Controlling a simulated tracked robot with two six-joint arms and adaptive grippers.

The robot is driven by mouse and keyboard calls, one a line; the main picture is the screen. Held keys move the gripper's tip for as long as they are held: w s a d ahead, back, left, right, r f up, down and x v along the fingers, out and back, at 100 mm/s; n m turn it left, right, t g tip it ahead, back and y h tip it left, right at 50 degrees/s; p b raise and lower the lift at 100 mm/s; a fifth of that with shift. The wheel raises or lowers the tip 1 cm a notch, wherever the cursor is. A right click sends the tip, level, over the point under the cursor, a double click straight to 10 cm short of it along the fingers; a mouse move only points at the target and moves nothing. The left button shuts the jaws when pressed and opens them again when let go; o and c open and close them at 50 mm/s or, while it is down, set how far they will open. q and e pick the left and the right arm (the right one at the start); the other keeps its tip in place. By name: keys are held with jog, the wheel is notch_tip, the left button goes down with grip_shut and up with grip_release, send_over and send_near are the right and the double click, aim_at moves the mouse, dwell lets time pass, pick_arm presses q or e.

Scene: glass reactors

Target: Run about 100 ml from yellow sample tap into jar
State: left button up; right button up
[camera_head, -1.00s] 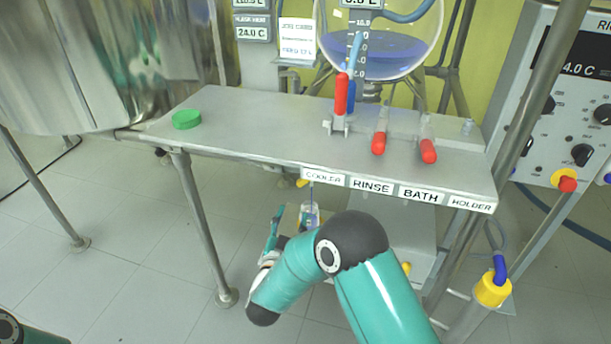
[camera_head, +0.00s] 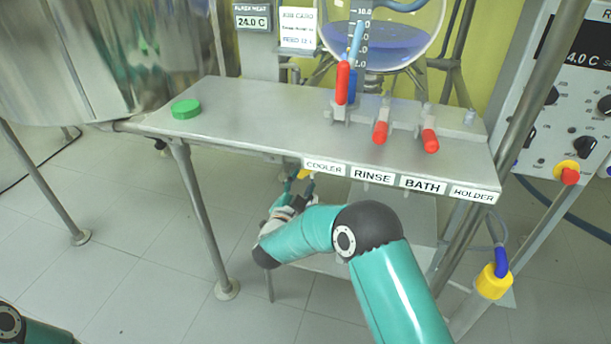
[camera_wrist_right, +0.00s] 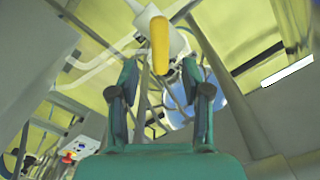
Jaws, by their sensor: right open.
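The yellow sample tap (camera_head: 306,173) shows under the front edge of the grey bench, by the COOLER label. In the right wrist view its yellow handle (camera_wrist_right: 159,45) hangs down from a pale fitting. My right gripper (camera_head: 298,186) is just below the tap, partly hidden by my own arm. In the wrist view my right gripper (camera_wrist_right: 160,72) is open, with one finger on each side of the handle's lower end. I cannot tell whether they touch it. I cannot make out the jar in either current view. My left gripper is not in view.
The grey bench (camera_head: 250,105) carries a green lid (camera_head: 186,109) and several red-handled levers. A bench leg (camera_head: 203,220) stands left of my right arm. A metal vessel (camera_head: 110,60) is at the left, a control panel (camera_head: 570,120) at the right.

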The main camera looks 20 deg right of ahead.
aim_at(306, 172)
jog(key=shift+b+x, duration=0.45)
jog(key=shift+x, duration=2.25)
grip_shut()
jog(key=shift+a, duration=0.15)
jog(key=shift+f, duration=0.1)
